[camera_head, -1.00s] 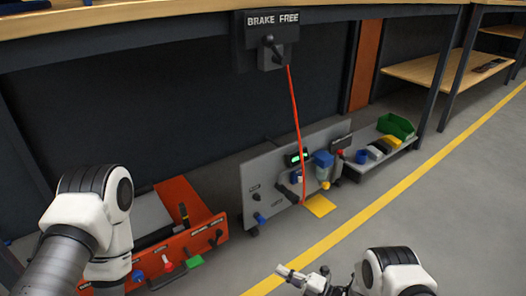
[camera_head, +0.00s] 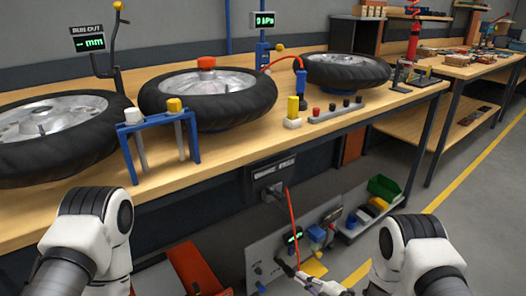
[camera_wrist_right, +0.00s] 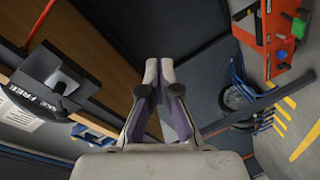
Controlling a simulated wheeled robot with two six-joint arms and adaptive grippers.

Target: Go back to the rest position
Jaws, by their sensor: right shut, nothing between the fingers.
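My right gripper (camera_head: 285,267) is low in the head view, in front of the grey panel under the bench. It is shut and empty, and its tip overlaps the panel in the picture. In the right wrist view, its two fingers (camera_wrist_right: 158,68) meet at the tips with nothing between them. My left arm shows at the lower left of the head view, but its gripper is out of view.
The wooden bench (camera_head: 232,157) carries several tyred wheels, one being the middle wheel (camera_head: 235,110). The brake-free box (camera_head: 268,176) hangs from its edge with a red cord (camera_head: 293,222). An orange rack (camera_head: 190,268) stands below. Grey floor (camera_head: 470,210) is clear at right.

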